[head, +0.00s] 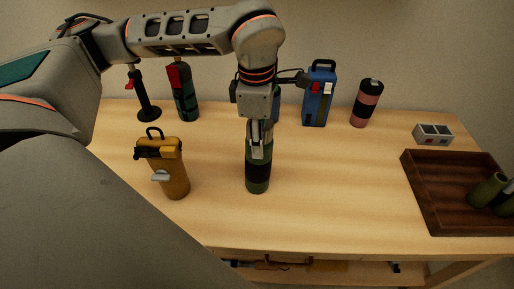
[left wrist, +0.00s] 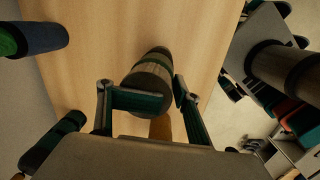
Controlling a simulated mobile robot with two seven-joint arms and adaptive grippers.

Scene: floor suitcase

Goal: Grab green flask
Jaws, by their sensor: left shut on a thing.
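The green flask (head: 258,171), with a dark band round its middle, stands upright at the middle of the wooden table. My left gripper (head: 258,148) comes down from above and is shut on its upper part. In the left wrist view the flask (left wrist: 151,82) shows between the two fingers of my left gripper (left wrist: 146,100), and part of it is hidden by them. My right gripper is in neither view.
A yellow flask (head: 174,172) stands left of the gripper. Behind are a green-black flask (head: 185,98), a blue flask (head: 319,98) and a pink-black flask (head: 366,104). A brown tray (head: 424,190) holding green cylinders is at right. Bare table lies between.

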